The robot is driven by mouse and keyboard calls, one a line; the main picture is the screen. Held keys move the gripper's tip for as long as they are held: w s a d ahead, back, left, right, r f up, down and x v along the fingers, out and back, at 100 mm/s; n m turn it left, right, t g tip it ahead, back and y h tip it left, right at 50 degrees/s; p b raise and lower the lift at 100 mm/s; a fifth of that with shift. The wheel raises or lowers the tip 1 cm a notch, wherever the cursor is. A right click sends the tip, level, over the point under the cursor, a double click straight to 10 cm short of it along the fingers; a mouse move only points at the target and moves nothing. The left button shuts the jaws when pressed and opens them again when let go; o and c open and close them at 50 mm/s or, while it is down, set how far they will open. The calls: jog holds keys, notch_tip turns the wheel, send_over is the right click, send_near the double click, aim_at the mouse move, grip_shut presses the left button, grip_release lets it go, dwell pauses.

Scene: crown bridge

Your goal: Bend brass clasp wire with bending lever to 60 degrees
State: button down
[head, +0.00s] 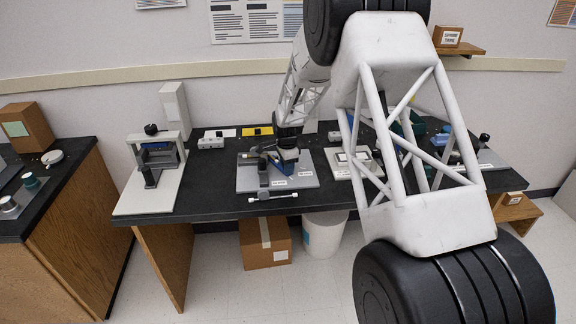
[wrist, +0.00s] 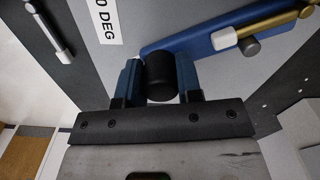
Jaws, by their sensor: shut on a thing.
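In the wrist view my gripper (wrist: 158,78) has its two blue fingers shut on a black cylindrical knob (wrist: 161,72). The knob stands at the near end of the blue bending lever (wrist: 215,32), which runs up to the right. A brass-coloured rod (wrist: 282,18), apparently the clasp wire, lies along the lever's far part. A white piece (wrist: 225,39) and a grey pin (wrist: 250,46) are beside it. A label ending "0 DEG" (wrist: 106,18) is on the grey plate.
A bar with white ends (head: 273,197) lies at the plate's front edge. A black upright (head: 263,180) stands on the plate. A grey-framed device (head: 157,150) is to the left and a white-framed board (head: 350,160) to the right.

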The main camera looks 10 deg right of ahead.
jog(key=c, duration=0.8)
grip_release()
jog(key=shift+r, duration=3.9)
